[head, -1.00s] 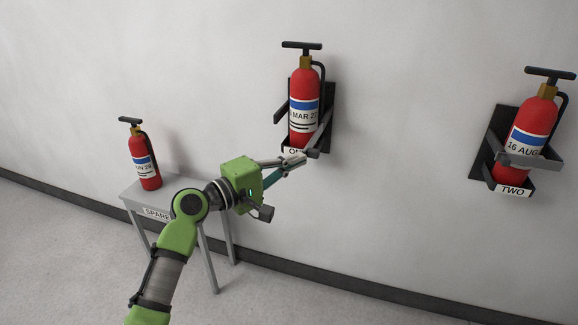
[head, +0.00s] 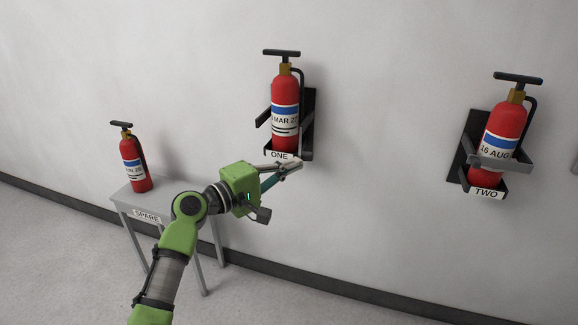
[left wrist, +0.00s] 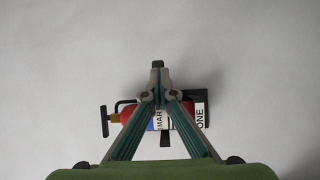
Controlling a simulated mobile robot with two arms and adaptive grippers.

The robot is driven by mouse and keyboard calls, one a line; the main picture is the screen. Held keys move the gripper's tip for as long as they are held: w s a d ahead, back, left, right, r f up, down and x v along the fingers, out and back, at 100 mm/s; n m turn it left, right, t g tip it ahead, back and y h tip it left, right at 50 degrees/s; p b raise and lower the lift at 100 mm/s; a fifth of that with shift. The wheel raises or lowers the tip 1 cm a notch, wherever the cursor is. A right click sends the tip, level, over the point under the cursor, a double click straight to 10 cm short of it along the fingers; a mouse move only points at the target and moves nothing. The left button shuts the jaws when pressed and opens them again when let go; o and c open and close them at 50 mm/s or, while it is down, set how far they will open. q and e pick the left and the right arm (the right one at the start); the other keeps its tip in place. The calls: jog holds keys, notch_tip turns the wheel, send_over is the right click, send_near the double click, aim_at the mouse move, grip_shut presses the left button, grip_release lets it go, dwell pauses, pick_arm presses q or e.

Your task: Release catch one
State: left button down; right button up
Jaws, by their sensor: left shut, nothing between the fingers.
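Extinguisher one (head: 285,128), red with a blue and white label, stands upright in its dark wall bracket (head: 309,118). The bracket's plate reads ONE (head: 280,155). A dark arm (head: 263,118) sticks out at the left of the bracket, and a bar lies along its right side. No band crosses the extinguisher's front. My left gripper (head: 299,165) is shut and empty, just below and in front of the plate. In the left wrist view, its closed fingers (left wrist: 157,67) cover part of extinguisher one (left wrist: 185,113), which shows sideways. My right gripper is out of view.
Extinguisher two (head: 500,132) stands in its bracket at right, with a grey band (head: 505,163) across its front. A spare extinguisher (head: 133,160) stands on a small grey table (head: 122,190) at left. The wall between the brackets is clear.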

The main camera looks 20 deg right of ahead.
pick_arm(q)
jog(key=shift+s+d+r+g, duration=0.1)
jog(key=shift+s+d+g, duration=0.2)
jog(key=shift+s+d, duration=0.2)
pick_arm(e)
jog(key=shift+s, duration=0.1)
pick_arm(q)
jog(key=w+v, duration=0.1)
jog(key=v, duration=1.1)
jog(key=shift+a+f, duration=0.3)
jog(key=shift+a, duration=0.15)
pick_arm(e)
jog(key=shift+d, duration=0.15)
pick_arm(q)
jog(key=shift+s, duration=0.15)
